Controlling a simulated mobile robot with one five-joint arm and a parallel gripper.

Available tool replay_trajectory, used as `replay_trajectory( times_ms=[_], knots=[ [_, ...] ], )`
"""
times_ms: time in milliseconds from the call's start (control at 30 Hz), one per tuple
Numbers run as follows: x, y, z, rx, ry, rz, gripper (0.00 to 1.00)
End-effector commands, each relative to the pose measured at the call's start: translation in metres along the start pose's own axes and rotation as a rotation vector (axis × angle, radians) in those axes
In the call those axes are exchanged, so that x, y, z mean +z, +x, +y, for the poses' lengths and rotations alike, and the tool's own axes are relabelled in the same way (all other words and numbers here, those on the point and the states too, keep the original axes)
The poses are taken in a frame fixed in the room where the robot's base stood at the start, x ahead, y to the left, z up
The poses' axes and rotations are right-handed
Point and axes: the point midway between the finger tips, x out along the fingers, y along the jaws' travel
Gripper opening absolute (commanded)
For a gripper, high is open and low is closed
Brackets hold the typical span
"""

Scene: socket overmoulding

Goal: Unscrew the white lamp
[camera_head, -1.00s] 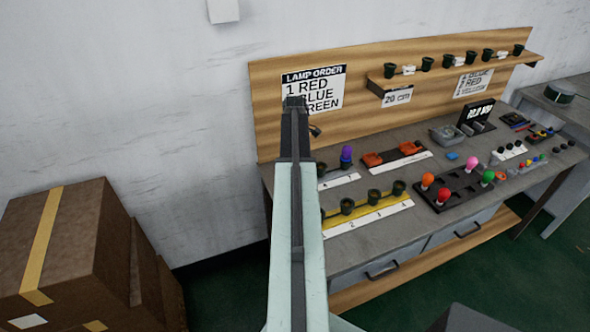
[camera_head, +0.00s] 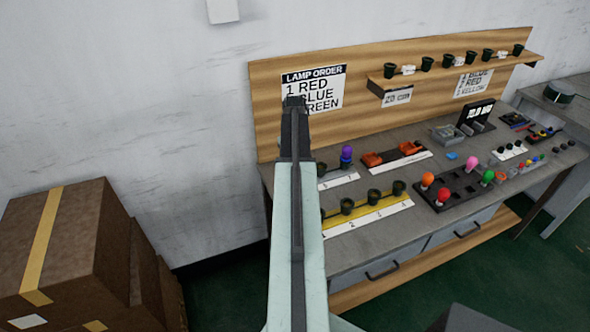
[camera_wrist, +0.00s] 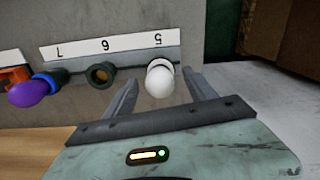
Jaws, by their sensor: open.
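The white lamp (camera_wrist: 159,84) shows in the wrist view, at the position marked 5 on the label strip (camera_wrist: 110,45). It has a round white bulb and a white base; its socket is mostly hidden behind it. My gripper (camera_wrist: 161,77) is open, with one dark finger on each side of the lamp. I cannot tell whether a finger touches it. An empty dark socket (camera_wrist: 100,75) is at position 6. In the head view the lamp and my gripper are hidden behind my arm.
A purple lamp (camera_wrist: 32,93) stands in a blue-ringed socket near 7; it also shows in the head view (camera_head: 346,153). A yellow rail (camera_head: 372,203) with several sockets and a black tray (camera_head: 452,202) of coloured lamps lie nearer the bench's front. Cardboard boxes (camera_head: 75,245) stand left.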

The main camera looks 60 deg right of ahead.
Motion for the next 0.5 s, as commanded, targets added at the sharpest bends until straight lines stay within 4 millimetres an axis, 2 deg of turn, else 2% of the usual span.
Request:
replay_trajectory(
  times_ms=[133, 367, 500],
  knots=[
    [0.0000, 0.0000, 0.0000, 0.000, 0.207, 0.000, 0.64],
    [0.0000, 0.0000, 0.0000, 0.000, 0.312, 0.000, 0.64],
    [0.0000, 0.0000, 0.0000, 0.000, 0.535, 0.000, 0.64]
  ],
)
